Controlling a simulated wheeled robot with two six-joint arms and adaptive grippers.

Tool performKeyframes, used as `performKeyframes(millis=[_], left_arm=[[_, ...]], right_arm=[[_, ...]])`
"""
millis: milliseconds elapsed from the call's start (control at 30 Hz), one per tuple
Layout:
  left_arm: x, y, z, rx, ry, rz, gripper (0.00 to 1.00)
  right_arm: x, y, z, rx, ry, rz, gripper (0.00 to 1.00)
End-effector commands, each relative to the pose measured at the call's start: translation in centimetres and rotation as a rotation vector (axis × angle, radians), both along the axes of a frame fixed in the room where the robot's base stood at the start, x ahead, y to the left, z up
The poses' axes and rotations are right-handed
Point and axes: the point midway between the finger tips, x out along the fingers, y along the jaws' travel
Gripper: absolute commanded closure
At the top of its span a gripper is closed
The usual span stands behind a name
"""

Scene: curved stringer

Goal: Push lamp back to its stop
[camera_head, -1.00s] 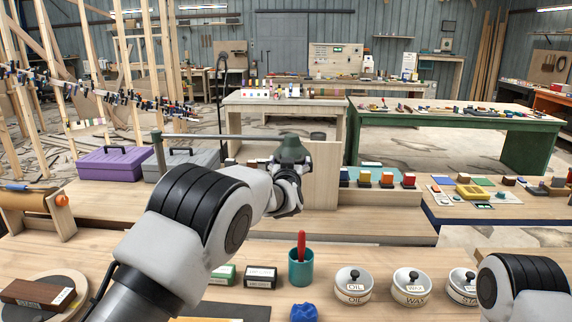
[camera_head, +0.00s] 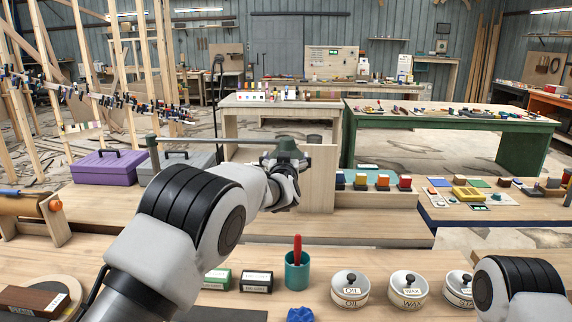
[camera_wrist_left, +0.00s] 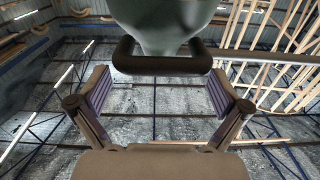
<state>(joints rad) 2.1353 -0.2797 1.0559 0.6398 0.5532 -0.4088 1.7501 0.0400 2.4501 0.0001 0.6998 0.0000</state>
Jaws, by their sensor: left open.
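The lamp (camera_head: 288,149) has a dark green shade and sits at the right part of a thin horizontal rail (camera_head: 215,139), near an upright wooden panel (camera_head: 321,180). In the left wrist view the lamp's green body (camera_wrist_left: 165,22) fills the top centre, with a dark rounded bar (camera_wrist_left: 162,64) across its lower end. My left gripper (camera_head: 284,172) is just below the lamp in the head view, partly hidden by its own wrist. In the wrist view its fingers (camera_wrist_left: 160,92) are spread with nothing between the pads. Contact with the lamp cannot be told. My right gripper is out of view.
A purple toolbox (camera_head: 108,167) and a grey toolbox (camera_head: 176,161) stand left of the lamp. Coloured blocks (camera_head: 372,182) stand right of the panel. On the near bench are a teal cup (camera_head: 297,272) and lidded pots (camera_head: 351,289).

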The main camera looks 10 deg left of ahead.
Motion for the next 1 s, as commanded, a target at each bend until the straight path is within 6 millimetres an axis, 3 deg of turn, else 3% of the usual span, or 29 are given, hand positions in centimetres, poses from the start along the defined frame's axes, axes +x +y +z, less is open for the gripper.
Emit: performKeyframes(millis=[100, 300, 700, 1000], left_arm=[[0.1, 0.0, 3.1, -0.002, -0.005, 0.000, 0.00], [0.2, -0.1, 7.0, -0.001, -0.004, 0.000, 0.00], [0.3, -0.2, 8.1, 0.000, 0.000, -0.001, 0.00], [0.3, -0.1, 13.8, 0.000, -0.001, -0.001, 0.00]], right_arm=[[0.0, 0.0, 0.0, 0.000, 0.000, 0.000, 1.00], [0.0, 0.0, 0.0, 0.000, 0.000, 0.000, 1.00], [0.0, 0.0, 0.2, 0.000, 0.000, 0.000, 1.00], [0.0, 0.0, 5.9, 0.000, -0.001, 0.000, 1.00]])
